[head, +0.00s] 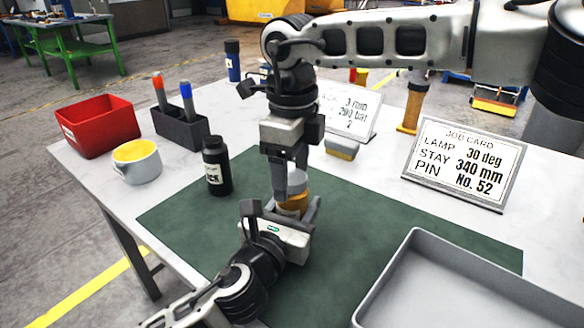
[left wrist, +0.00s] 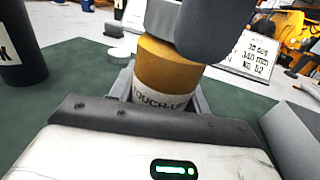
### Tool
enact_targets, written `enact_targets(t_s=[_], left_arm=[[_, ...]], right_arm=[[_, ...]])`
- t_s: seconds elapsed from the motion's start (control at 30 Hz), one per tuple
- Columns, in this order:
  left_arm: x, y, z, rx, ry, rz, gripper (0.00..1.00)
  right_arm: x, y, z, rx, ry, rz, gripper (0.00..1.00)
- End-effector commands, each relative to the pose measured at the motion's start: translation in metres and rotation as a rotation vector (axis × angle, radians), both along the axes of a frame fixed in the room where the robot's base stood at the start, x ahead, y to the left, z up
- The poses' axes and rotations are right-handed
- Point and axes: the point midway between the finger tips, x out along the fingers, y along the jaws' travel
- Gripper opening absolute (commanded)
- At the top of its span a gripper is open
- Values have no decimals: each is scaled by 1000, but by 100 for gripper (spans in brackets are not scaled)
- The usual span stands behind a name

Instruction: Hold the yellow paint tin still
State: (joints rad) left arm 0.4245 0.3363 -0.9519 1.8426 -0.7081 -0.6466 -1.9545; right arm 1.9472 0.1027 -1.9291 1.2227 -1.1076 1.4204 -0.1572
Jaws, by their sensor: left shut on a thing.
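The yellow paint tin (head: 294,204) stands on the green mat (head: 382,232), largely hidden by my grippers. In the left wrist view the tin (left wrist: 166,68) shows an ochre body, a white label reading "TOUCH-UP" and a grey upper part. My left gripper (head: 296,212) is low at the mat, with its jaws shut around the tin's lower part. My right gripper (head: 288,178) points down from above at the tin's top. One of its dark fingers (left wrist: 216,28) hangs in front of the tin's upper right. Whether it grips the top is hidden.
A black bottle (head: 216,168) stands left of the grippers. Beyond are a white cup (head: 137,168), a red bin (head: 99,126) and a marker holder (head: 180,130). A grey tray (head: 398,262) lies at front right, a job card (head: 466,164) behind it. The mat between is clear.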

Motion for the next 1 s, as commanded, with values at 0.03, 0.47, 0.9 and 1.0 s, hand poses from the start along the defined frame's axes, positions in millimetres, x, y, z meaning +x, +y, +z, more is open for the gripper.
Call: enact_targets(t_s=[0.03,0.47,0.9,1.0], left_arm=[[0,0,-2,1,3,-1,0],[0,0,-1,1,3,-1,0],[0,0,-1,1,3,-1,0],[0,0,-1,1,3,-1,0]], right_arm=[[0,0,0,0,0,0,68],[1,0,52,3,-5,-1,68],[0,0,118,0,0,0,68],[0,0,120,0,0,1,68]])
